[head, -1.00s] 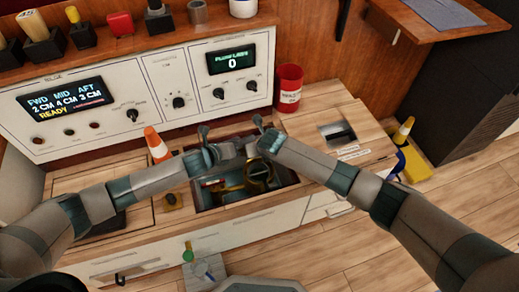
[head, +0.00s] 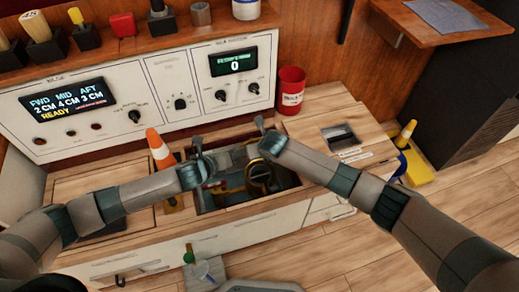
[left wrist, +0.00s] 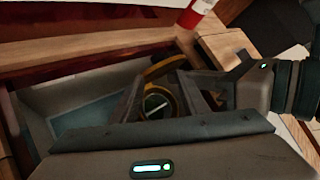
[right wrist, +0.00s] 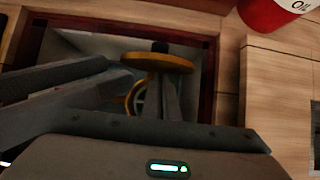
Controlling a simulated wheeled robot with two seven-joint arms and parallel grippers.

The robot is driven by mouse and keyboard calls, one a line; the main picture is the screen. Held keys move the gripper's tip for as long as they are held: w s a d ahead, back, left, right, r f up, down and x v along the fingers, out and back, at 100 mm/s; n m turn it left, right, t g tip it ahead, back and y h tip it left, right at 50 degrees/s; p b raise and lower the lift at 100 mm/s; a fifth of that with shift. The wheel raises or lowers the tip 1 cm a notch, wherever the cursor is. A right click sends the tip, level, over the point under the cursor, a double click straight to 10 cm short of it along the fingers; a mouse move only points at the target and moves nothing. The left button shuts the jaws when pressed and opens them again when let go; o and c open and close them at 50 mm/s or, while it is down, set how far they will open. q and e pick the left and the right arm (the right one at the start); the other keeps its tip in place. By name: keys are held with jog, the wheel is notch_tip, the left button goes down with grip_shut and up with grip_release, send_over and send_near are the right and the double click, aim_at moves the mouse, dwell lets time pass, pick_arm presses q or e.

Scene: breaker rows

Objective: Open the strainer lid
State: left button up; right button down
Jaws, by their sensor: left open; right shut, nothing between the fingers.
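The strainer is a brass fitting (head: 258,176) down in the open floor well (head: 250,195). In the right wrist view its round brass lid (right wrist: 158,62) shows nearly edge-on with a dark knob on it, above a brass ring (right wrist: 137,98). In the left wrist view the brass ring (left wrist: 158,106) shows between my fingers, with a curved brass edge behind it. My left gripper (left wrist: 165,90) is open over the well, and I see nothing held. My right gripper (right wrist: 165,102) is shut and empty, close beside the lid; whether it touches is unclear.
The control panel (head: 130,105) rises at the back. Wooden covers flank the well, and open floor lies to the right.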

pick_arm(q)
jog(key=s+d+n, duration=0.2)
jog(key=s+d, duration=0.1)
jog(key=s, duration=0.1)
jog(key=s+d+n+g+h, duration=0.1)
jog(key=s+d+n, duration=0.1)
jog(key=s+d, duration=0.1)
jog(key=s+d+r+n, duration=0.1)
jog(key=s+d+n, duration=0.1)
jog(key=s, duration=0.3)
jog(key=shift+s+d+n+g, duration=0.2)
jog(key=shift+d, duration=0.25)
jog(key=shift+s+d+n+g, duration=0.15)
jog(key=shift+d+n+g, duration=0.05)
jog(key=shift+d, duration=0.25)
jog(key=s+n, duration=0.1)
jog(key=n, duration=0.1)
jog(key=s+d+r+n, duration=0.1)
jog(key=shift+s+d+r+n, duration=0.1)
jog(key=shift+s+r+n, duration=0.05)
jog(key=shift+s+n, duration=0.25)
jog(key=s+a+f+n+g+y, duration=0.2)
jog(key=s+a+n+y, duration=0.2)
jog(key=s+a+n, duration=1)
jog(key=s+n, duration=0.4)
jog(key=n, duration=0.3)
jog(key=shift+s+a+f+y, duration=0.2)
jog(key=shift+a+f+y, duration=0.05)
jog(key=shift+a+y, duration=0.1)
